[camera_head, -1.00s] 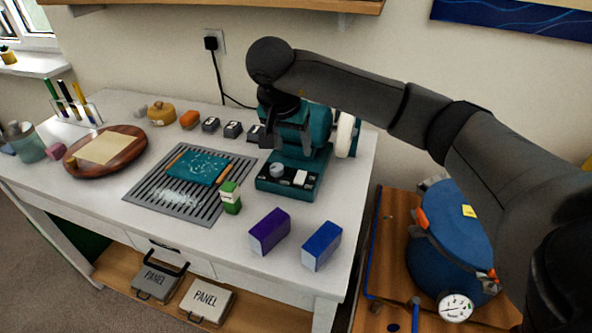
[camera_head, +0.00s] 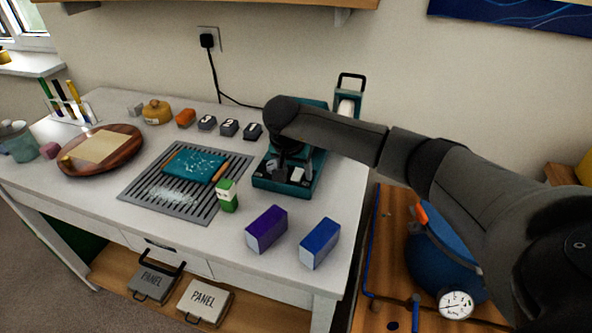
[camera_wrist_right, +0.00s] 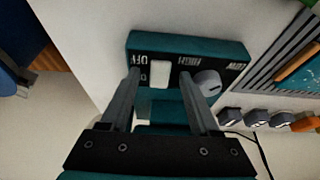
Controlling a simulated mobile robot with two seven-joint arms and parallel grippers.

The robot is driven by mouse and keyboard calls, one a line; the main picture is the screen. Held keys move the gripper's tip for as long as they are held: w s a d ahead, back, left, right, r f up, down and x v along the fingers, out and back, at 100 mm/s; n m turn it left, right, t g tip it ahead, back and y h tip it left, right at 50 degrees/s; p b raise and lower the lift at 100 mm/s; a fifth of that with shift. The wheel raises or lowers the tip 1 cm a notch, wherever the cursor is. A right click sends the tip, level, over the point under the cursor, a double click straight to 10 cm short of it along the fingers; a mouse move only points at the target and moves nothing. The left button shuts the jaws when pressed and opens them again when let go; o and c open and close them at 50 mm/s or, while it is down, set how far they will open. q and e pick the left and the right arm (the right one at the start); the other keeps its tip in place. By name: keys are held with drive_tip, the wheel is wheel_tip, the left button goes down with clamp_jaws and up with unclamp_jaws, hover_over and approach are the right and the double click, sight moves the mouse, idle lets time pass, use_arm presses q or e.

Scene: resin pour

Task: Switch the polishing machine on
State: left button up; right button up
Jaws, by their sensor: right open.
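The polishing machine (camera_head: 285,188) is teal, with a pale wheel (camera_head: 346,104) at its back and a dark control panel on its low front base. A white rocker switch (camera_head: 297,174) sits on the panel; in the right wrist view the switch (camera_wrist_right: 160,73) is beside "OFF" lettering, with a grey knob (camera_wrist_right: 206,84) to its right. My right gripper (camera_head: 285,168) is low over the panel, pointing down. In the wrist view its open fingers (camera_wrist_right: 160,68) stand either side of the switch, empty. Contact cannot be told. My left gripper is out of view.
A green-and-white bottle (camera_head: 227,196), a purple box (camera_head: 267,229) and a blue box (camera_head: 320,243) stand in front of the machine. A slatted grate (camera_head: 135,189) lies to its left, small dark blocks (camera_head: 229,127) behind. A blue pressure pot (camera_head: 432,262) stands at right.

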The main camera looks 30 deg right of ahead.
clamp_jaws()
idle(0.4)
